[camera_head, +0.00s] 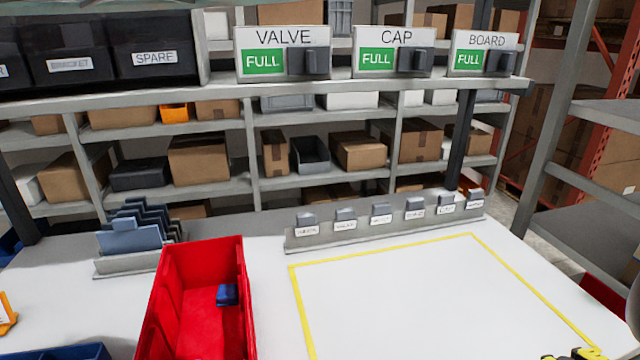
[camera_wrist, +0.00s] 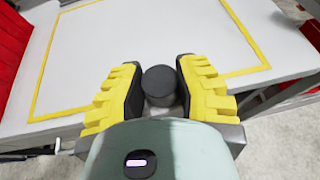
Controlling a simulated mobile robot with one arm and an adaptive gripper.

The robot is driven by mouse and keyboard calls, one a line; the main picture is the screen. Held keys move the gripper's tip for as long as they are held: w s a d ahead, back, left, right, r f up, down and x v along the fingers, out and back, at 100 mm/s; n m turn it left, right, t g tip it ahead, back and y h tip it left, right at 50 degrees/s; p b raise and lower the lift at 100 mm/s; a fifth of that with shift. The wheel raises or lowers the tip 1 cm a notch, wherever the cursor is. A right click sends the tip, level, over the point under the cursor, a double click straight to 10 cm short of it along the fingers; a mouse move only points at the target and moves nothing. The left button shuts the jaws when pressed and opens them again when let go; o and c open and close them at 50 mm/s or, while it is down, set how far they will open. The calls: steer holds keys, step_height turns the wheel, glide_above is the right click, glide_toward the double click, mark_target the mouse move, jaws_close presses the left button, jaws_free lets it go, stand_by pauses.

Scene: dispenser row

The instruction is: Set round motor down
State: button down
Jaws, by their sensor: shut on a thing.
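In the wrist view, my gripper (camera_wrist: 158,92) has yellow ribbed fingers with dark pads. The fingers are shut on the round motor (camera_wrist: 158,80), a dark grey cylinder whose top shows between them. Behind the motor is the white table (camera_wrist: 140,30) with a yellow outlined area; I cannot tell whether the motor touches the surface. In the head view, only bits of my gripper's yellow fingers (camera_head: 575,354) show at the bottom right edge, and the motor is out of sight there. The yellow outlined area (camera_head: 430,290) looks empty in the head view.
A red bin (camera_head: 170,290) holding a small blue part (camera_head: 228,294) stands left of the outline. A grey rail with several labelled tabs (camera_head: 390,228) runs along its back. A rack of blue plates (camera_head: 135,240) is at left. Dispensers labelled VALVE, CAP and BOARD (camera_head: 485,52) are above.

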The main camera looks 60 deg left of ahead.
steer(key=w+d+r+m+t+h+p, duration=0.1)
steer(key=w+d+r+p, duration=0.2)
steer(key=w+r+p, duration=0.35)
steer(key=w+d+r+m+t+p, duration=0.1)
steer(key=w+d+r+p, duration=0.2)
steer(key=w+r, duration=0.6)
step_height(320, 180, up, 33)
steer(key=s+p, duration=0.2)
steer(key=p, duration=3.4)
steer(key=shift+s, duration=0.15)
steer(key=shift+d, duration=0.1)
